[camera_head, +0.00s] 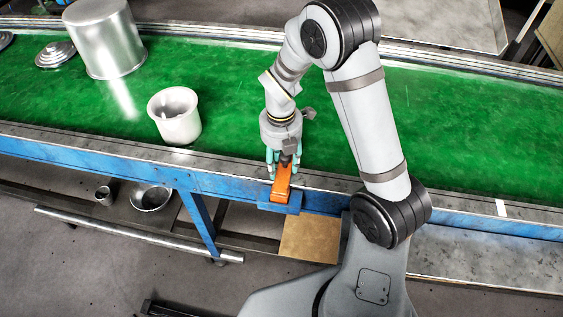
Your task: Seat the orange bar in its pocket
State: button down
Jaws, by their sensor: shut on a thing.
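The orange bar (282,186) is at the front edge of the green work surface. Its near end lies over a small blue block (279,207) fixed at the blue rail. My gripper (284,169) points down and is shut on the far part of the bar. The pocket itself is hidden under the bar and gripper. I cannot tell whether the bar is down in it or just above it.
A white pot (175,117) stands on the green surface (465,125) to the left. A large metal pot (105,40) and a lid (55,54) are farther back left. A metal bowl (151,198) sits on the lower shelf. The green surface on the right is clear.

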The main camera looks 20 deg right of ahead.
jog(key=shift+f+b, duration=0.3)
jog(key=shift+f, duration=0.15)
jog(key=c, duration=0.9)
grip_release()
jog(key=shift+c, duration=0.2)
jog(key=shift+o, duration=0.3)
notch_tip(320, 180, up, 12)
jog(key=shift+s+a+r, duration=0.1)
jog(key=shift+s, duration=0.05)
